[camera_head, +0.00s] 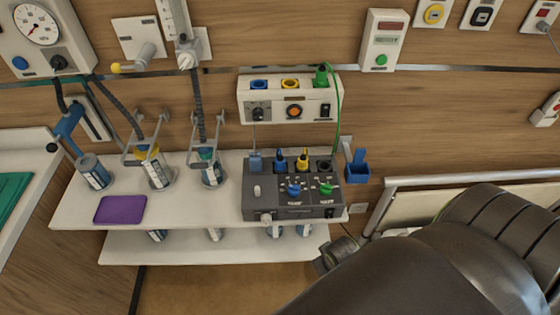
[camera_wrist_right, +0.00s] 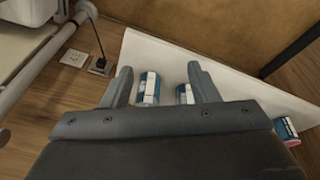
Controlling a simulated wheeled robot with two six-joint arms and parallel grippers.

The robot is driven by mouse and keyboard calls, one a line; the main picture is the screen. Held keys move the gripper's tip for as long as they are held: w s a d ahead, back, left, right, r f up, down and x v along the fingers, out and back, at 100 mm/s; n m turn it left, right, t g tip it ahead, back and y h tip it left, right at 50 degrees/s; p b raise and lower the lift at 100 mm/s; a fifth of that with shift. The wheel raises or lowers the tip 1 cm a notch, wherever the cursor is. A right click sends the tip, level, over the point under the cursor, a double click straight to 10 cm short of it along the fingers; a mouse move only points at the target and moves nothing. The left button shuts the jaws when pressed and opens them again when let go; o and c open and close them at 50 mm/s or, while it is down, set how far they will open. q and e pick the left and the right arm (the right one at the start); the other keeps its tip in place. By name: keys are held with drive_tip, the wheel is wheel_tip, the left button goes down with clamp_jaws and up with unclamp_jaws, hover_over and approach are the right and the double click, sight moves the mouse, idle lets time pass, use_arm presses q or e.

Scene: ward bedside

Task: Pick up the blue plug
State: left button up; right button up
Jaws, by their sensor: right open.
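The blue plug (camera_head: 281,160) stands upright on top of a dark grey box (camera_head: 262,206) on the white shelf. A yellow plug (camera_head: 303,158) stands to its right, and a grey-blue plug (camera_head: 256,161) to its left. My right gripper shows in the right wrist view (camera_wrist_right: 162,82), open, with nothing between its fingers. In the head view my right arm fills the lower right. The blue plug is not seen in the wrist view. My left gripper is not in view.
A wall panel (camera_head: 263,107) above the box has blue and yellow sockets and a green plug (camera_head: 321,76) with a green cable hanging right of the box. Several canisters and a purple cloth (camera_head: 120,209) are on the shelf's left. A bed rail (camera_head: 440,180) is at right.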

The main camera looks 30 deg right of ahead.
drive_tip(key=w+r+p, duration=0.2)
drive_tip(key=r, duration=0.7)
drive_tip(key=w+r+p, duration=0.2)
drive_tip(key=r+p, duration=0.1)
drive_tip(key=r, duration=0.7)
use_arm(q)
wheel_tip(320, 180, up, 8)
drive_tip(key=p, duration=0.2)
use_arm(e)
drive_tip(key=w+r, duration=1.7)
drive_tip(key=r, duration=0.2)
drive_tip(key=b, duration=1.1)
hover_over(281, 158)
drive_tip(key=s, duration=0.2)
wheel_tip(281, 158, down, 10)
drive_tip(key=r, duration=0.1)
drive_tip(key=shift+w+d+f+m+y, duration=0.1)
drive_tip(key=shift+w+f+m+y, duration=0.1)
drive_tip(key=shift+f, duration=0.45)
drive_tip(key=shift+w+f+m+y, duration=0.2)
drive_tip(key=shift+f, duration=0.4)
drive_tip(key=shift+p+x, duration=0.45)
drive_tip(key=shift+x, duration=2.2)
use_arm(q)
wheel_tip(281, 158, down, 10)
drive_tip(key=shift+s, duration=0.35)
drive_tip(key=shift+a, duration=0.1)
use_arm(e)
drive_tip(key=shift+c, duration=0.4)
